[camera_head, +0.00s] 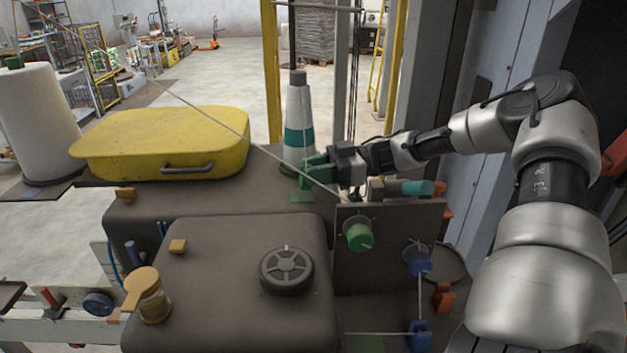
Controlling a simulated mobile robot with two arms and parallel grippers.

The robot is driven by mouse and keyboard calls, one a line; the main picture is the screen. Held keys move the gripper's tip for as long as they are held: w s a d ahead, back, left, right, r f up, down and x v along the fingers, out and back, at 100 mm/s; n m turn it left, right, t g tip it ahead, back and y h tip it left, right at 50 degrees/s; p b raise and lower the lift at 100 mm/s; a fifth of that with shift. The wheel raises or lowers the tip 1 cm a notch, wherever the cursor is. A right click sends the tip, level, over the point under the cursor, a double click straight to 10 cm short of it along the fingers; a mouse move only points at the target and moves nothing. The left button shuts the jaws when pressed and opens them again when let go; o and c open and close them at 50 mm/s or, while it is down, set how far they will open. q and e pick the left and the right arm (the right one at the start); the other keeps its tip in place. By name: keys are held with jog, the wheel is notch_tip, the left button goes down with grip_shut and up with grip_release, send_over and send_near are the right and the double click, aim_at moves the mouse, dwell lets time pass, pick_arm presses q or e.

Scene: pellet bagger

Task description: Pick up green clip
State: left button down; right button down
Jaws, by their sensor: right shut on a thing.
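The green clip (313,169) is a small dark green piece beside the foot of a white and teal bottle-shaped cone in the head view. My right gripper (335,166) reaches in from the right and is shut on the clip at its right end. The clip sits just above a green patch (302,195) on the dark machine top; whether it still touches that patch I cannot tell. The fingertips are partly hidden by the clip and the gripper body. My left gripper is not in view.
The white and teal cone (299,120) stands right behind the clip. A thin cord passes close by, running to a green spool (358,235) on an upright plate. A yellow lidded case (170,140) lies left. A black handwheel (287,270) is in front.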

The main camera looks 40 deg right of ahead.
jog(key=r, duration=0.2)
jog(key=shift+s+r, duration=0.3)
jog(key=shift+s, duration=0.1)
jog(key=s+d+r, duration=0.1)
jog(key=s+r, duration=0.5)
jog(key=s, duration=0.4)
jog(key=shift+s+d, duration=0.25)
jog(key=shift+s, duration=0.15)
